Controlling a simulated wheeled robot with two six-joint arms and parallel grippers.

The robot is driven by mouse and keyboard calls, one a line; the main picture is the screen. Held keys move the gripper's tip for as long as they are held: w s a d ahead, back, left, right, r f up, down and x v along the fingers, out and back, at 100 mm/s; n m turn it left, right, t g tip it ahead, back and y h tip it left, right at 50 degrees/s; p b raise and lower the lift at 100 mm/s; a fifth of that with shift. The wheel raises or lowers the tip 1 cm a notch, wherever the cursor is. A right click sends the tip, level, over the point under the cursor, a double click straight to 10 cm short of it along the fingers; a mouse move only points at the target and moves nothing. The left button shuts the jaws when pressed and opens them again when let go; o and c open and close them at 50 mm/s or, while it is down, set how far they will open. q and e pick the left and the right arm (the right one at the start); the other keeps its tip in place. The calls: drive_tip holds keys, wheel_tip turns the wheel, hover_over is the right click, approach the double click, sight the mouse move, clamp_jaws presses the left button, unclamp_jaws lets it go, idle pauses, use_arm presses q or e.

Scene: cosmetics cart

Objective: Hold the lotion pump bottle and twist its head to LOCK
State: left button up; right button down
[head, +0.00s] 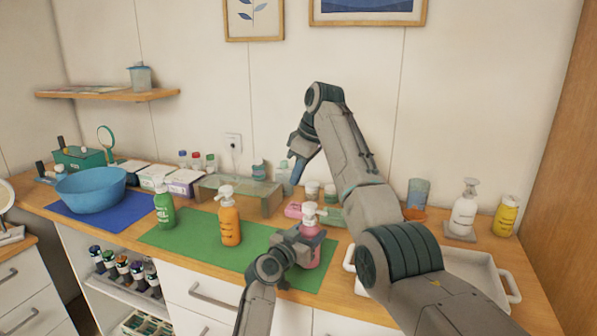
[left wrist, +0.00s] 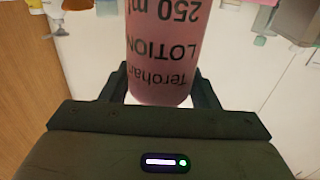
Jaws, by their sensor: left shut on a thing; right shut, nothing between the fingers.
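The pink lotion pump bottle (head: 313,252) with a white pump head (head: 312,213) is upright at the right end of the green mat (head: 188,242). My left gripper (head: 300,245) is shut around its body and hides part of it. In the left wrist view the pink bottle (left wrist: 162,60) fills the space between my left gripper's fingers (left wrist: 160,92), with the word LOTION upside down. I cannot tell whether its base touches the mat. My right gripper (head: 296,172) is shut and empty, above and behind the bottle, apart from its pump head.
An orange pump bottle (head: 230,222) and a green bottle (head: 164,206) stand on the mat. A blue bowl (head: 92,190) is at left. A white tray (head: 470,270), a white pump bottle (head: 464,212) and a yellow bottle (head: 506,216) are at right. A clear box (head: 238,197) stands behind the mat.

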drive_tip(key=shift+d+r, duration=0.15)
drive_tip(key=shift+r, duration=0.25)
use_arm(q)
drive_tip(key=o, duration=1.2)
